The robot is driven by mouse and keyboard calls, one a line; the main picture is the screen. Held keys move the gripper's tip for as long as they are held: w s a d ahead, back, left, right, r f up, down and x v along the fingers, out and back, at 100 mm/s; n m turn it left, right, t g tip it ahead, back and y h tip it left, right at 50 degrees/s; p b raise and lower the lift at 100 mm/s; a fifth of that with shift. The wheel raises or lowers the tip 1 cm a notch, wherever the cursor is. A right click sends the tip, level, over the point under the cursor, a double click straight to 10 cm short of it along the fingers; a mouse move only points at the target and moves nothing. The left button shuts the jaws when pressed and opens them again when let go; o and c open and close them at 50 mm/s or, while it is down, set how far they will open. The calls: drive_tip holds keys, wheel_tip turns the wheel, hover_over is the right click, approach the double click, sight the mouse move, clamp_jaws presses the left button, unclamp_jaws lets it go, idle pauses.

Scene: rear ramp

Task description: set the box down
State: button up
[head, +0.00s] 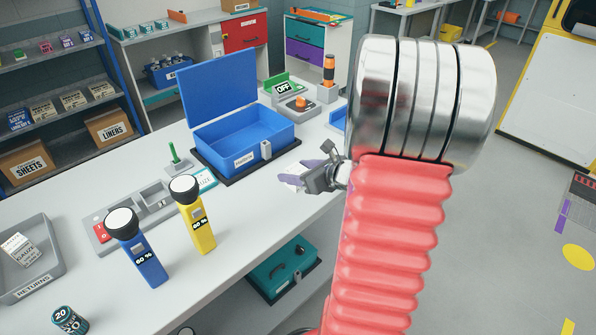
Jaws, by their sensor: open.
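My gripper (295,177) is at the table's right edge, in front of the open blue case, with its jaws apart and pointing left. Part of it and the space behind it are hidden by my arm. A pale patch shows by its fingertips; I cannot tell whether that is part of the jaws or an object. A small white box with a printed label (18,247) lies in the grey returns tray (38,285) at the lower left, away from my gripper. A teal-edged label card (205,182) lies on the white table (235,215) left of my gripper.
The open blue case (238,142) stands on a dark mat. A blue flashlight (137,250) and a yellow flashlight (194,215) stand by a grey holder (150,205). A teal case (284,268) is on the lower shelf. The table front is partly clear.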

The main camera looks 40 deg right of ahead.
drive_tip(key=v, duration=1.1)
drive_tip(key=shift+s, duration=0.3)
drive_tip(key=shift+r, duration=0.15)
drive_tip(key=w+a+r+m+g+h, duration=0.1)
drive_tip(key=w+a+r+m+h, duration=0.25)
drive_tip(key=m, duration=0.65)
drive_tip(key=w+a+r+m+g+h, duration=0.1)
drive_tip(key=w+r+m+h, duration=0.25)
drive_tip(key=r+m, duration=0.45)
drive_tip(key=s+a+f+m+g+y, duration=0.1)
drive_tip(key=s+a+m, duration=0.3)
drive_tip(key=a, duration=0.5)
drive_tip(key=s+a+f+m+g+y, duration=0.2)
drive_tip(key=s+a+m, duration=0.3)
drive_tip(key=a+m, duration=0.3)
drive_tip(key=s+a+f+m+g+y, duration=0.1)
drive_tip(key=s+a+m+y, duration=0.2)
drive_tip(key=a+m, duration=0.3)
drive_tip(key=s+a, duration=0.1)
drive_tip(key=a, duration=0.3)
drive_tip(key=shift+s+a+f+g+y, duration=0.2)
drive_tip(key=shift+f+g+y, duration=0.1)
